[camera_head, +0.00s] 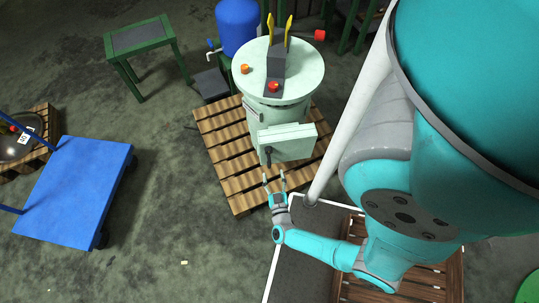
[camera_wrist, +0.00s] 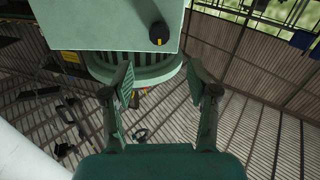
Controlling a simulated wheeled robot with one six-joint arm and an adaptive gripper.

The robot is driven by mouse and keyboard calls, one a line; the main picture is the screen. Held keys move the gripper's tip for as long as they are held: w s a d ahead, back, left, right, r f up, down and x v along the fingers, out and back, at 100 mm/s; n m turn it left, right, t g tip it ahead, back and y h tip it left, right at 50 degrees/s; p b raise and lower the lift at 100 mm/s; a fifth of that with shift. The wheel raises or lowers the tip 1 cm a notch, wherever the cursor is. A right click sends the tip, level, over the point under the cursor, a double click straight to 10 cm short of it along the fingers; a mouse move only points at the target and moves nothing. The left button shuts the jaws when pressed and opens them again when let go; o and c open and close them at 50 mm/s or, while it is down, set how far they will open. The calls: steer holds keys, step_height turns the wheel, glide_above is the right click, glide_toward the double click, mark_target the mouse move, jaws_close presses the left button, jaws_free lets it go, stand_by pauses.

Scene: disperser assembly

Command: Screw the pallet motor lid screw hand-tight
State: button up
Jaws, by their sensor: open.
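The pale green motor unit (camera_head: 281,72) stands upright on a wooden pallet in the head view. A light green box (camera_head: 290,141) juts from its near side, with a dark knob or handle (camera_head: 268,156) at its lower left. The box (camera_wrist: 100,22) fills the upper left of the wrist view, and a black knob with a yellow mark (camera_wrist: 158,33) sits on its face. I cannot tell whether this knob is the lid screw. My gripper (camera_head: 275,178) is just below the box, open and empty. Its spread fingers (camera_wrist: 165,88) are apart from the knob.
The wooden pallet (camera_head: 221,147) lies under the motor unit. A blue cart (camera_head: 75,190) stands left, a green-framed table (camera_head: 140,38) upper left, and a blue tank (camera_head: 238,27) behind the motor. Dark floor between cart and pallet is clear.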

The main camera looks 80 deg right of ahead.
mark_target(269, 153)
steer(key=shift+x, duration=5.05)
jaws_close()
